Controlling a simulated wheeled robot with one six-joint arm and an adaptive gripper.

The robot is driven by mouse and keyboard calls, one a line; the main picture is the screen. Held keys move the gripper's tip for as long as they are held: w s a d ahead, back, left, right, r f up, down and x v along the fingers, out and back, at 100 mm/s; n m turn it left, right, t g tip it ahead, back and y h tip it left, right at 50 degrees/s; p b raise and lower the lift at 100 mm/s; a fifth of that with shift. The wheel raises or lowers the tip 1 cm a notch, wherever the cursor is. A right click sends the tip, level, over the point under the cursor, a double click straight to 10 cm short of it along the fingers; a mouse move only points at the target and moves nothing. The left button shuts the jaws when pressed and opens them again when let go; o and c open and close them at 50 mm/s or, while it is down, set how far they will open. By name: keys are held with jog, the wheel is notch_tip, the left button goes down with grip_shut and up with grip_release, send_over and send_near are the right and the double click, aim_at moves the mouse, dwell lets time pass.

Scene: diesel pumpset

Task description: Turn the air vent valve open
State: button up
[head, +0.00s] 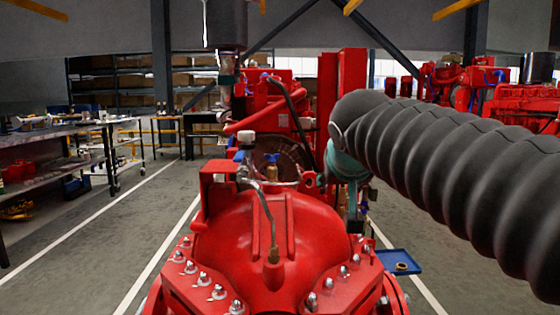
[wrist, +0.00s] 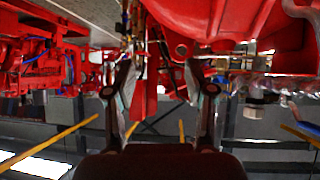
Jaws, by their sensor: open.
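A small valve with a blue handle (head: 272,158) on a brass body stands upright on top of the red pump casing (head: 268,225), near its far end; it looks like the air vent valve. My gripper (wrist: 158,78) is open in the wrist view, with its two dark fingers spread and nothing between them. In the head view my black ribbed arm reaches in from the right, and its end is right of the valve and apart from it. The fingers cannot be made out there. In the wrist view, I cannot surely pick out the valve.
A thin metal pipe (head: 265,215) and a white-capped fitting (head: 247,139) stand left of the valve. The red engine (head: 270,110) rises behind. A blue tray (head: 400,262) lies right of the pump. A workbench (head: 60,150) stands left, with free floor between.

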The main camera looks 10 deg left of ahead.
jog(key=t+y+b, duration=0.2)
send_near(272, 157)
jog(key=shift+n, duration=0.3)
jog(key=x, duration=0.2)
jog(key=p+x, duration=0.1)
jog(key=x, duration=0.5)
jog(key=shift+w+a+r+p, duration=0.1)
jog(key=shift+w+r+p, duration=0.2)
jog(key=shift+r+p, duration=0.05)
jog(key=c, duration=0.9)
